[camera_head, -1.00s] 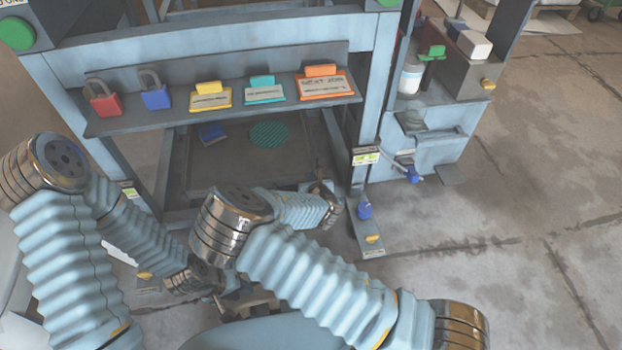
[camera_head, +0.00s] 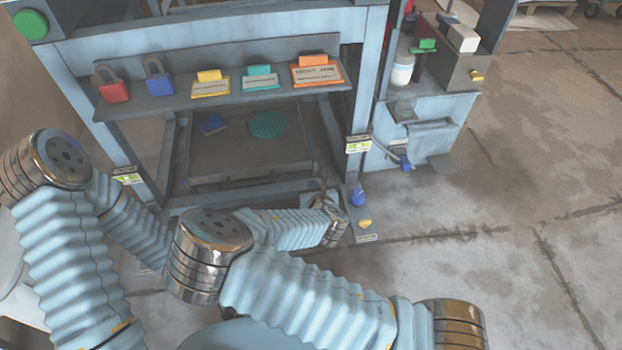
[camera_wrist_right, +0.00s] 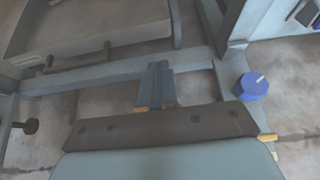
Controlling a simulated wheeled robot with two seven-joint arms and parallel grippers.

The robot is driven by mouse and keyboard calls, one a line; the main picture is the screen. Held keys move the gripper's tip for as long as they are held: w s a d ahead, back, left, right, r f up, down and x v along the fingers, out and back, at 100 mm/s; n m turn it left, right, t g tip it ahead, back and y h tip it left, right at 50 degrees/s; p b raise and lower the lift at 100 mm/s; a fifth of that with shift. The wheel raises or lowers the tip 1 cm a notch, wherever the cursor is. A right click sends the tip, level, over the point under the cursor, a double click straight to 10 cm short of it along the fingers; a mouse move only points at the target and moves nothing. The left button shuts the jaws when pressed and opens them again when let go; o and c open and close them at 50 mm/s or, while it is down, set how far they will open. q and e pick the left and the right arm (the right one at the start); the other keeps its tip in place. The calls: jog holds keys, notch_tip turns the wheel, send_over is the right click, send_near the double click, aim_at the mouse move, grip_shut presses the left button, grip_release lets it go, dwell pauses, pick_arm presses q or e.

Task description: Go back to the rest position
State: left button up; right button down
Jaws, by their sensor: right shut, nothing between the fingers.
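My right gripper (camera_head: 324,188) is small in the head view, at the end of my right arm in front of the press's lower frame. The right wrist view shows its fingers (camera_wrist_right: 157,85) together with nothing between them, above the floor and near a frame bar. My left arm comes in from the left, and its far end is hidden behind my right arm, so the left gripper does not show. The press frame (camera_head: 220,43) stands ahead of both arms.
A shelf (camera_head: 150,108) carries a red padlock (camera_head: 114,91), a blue padlock (camera_head: 160,87) and several coloured tags. A blue knob (camera_wrist_right: 252,86) is right of the fingers. A side cabinet (camera_head: 425,130) stands right of the press. Open floor (camera_head: 520,200) lies farther right.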

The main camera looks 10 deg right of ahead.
jog(key=s+d+f+m+g+h, duration=0.2)
jog(key=s+d+f+m+g, duration=0.3)
jog(key=s+f+m, duration=0.4)
jog(key=s+f+m+g+y, duration=0.2)
jog(key=s+f+m+g, duration=0.3)
jog(key=s+m, duration=0.8)
jog(key=a+r+m+y+p, duration=0.2)
jog(key=r+m+p, duration=0.5)
jog(key=r+m, duration=0.1)
jog(key=a+r+m+g+y+p, duration=0.1)
jog(key=a+r+m+y+p, duration=0.1)
jog(key=r+m+p, duration=0.5)
notch_tip(320, 180, up, 3)
jog(key=shift+w+r+m, duration=0.15)
jog(key=shift+w+m, duration=0.2)
jog(key=shift+m, duration=0.05)
jog(key=shift+a, duration=0.1)
